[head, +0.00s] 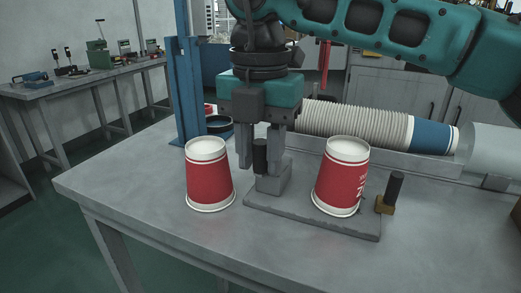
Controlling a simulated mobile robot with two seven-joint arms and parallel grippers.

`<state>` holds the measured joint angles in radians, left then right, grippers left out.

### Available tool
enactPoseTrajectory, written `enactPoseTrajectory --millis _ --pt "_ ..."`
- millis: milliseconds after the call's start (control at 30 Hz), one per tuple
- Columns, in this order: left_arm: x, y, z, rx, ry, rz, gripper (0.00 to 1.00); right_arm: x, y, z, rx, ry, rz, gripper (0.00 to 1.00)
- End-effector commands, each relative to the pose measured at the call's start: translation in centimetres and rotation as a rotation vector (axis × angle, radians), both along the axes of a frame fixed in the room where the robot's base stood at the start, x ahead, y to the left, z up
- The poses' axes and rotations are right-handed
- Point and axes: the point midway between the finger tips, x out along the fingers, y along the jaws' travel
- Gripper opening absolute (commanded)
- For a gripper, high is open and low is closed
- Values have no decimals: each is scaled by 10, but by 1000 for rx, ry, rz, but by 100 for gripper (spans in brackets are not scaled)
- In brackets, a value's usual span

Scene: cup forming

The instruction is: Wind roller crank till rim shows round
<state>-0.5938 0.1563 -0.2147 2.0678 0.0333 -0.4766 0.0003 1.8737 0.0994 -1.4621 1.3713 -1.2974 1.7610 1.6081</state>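A forming fixture with a flat grey base plate (300,217) lies on the table. A red and white cup (341,178) stands on it, wider end down. To its left is a grey block (272,180) with a short upright black cylinder (260,157) at it. At the plate's right end, a black handle (395,187) rises from a brass block (384,205). My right gripper (260,160) points down over the grey block, one finger on each side of the black cylinder. I cannot tell whether the fingers press on it. My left gripper is out of view.
A second red and white cup (208,177) stands on the table left of the plate. A long stack of nested cups (355,121) lies behind. The front table (150,195) is clear.

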Motion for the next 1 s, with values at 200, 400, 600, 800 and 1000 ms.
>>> enactPoseTrajectory --millis 200,400,600,800,1000 --pt "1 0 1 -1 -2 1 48 0 0 0 0 0 1 48" --pt "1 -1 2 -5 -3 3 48 0 0 2 0 -1 0 48" --pt "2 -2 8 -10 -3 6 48 0 0 27 2 -4 1 48" --pt "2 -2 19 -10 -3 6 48 0 1 74 2 -4 -1 48" --pt "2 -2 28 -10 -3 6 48 0 0 111 1 -2 0 48"
